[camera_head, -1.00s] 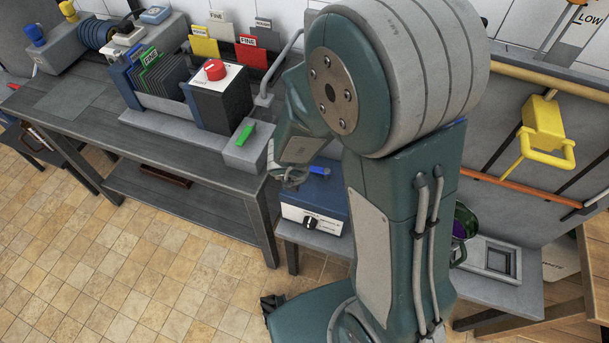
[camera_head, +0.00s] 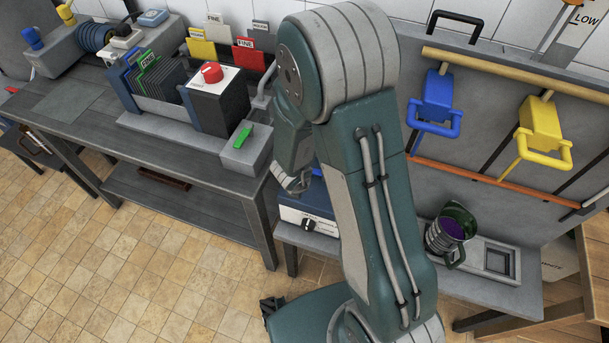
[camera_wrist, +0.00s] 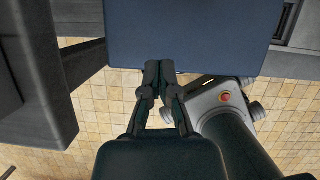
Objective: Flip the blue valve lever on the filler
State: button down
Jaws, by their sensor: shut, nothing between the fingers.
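A box with a dark blue top and a white front panel with a black knob (camera_head: 308,224) stands on the low bench, partly behind my arm. It may be the filler, but I cannot tell. A small bright blue piece (camera_head: 317,173) shows at my arm's edge, mostly hidden; whether it is the valve lever is unclear. My gripper (camera_head: 295,186) is beside the box's upper left. In the wrist view, my gripper (camera_wrist: 158,69) is shut and empty, its fingertips overlapping the edge of the dark blue surface (camera_wrist: 195,30). No lever shows there.
A grey block with a green lever (camera_head: 243,136) and a red-knobbed box (camera_head: 211,72) sit on the left bench. A blue handle (camera_head: 437,100) and a yellow handle (camera_head: 542,125) hang at right.

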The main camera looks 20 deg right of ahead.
aim_at(314, 174)
jog(key=shift+x, duration=1.2)
jog(key=shift+w+d, duration=0.5)
jog(key=shift+w, duration=0.35)
jog(key=shift+w+d, duration=0.5)
jog(key=shift+w, duration=0.35)
jog(key=shift+w+d, duration=0.25)
jog(key=shift+w, duration=0.35)
jog(key=shift+w+r, duration=0.15)
jog(key=shift+w, duration=0.05)
jog(key=shift+s, duration=0.1)
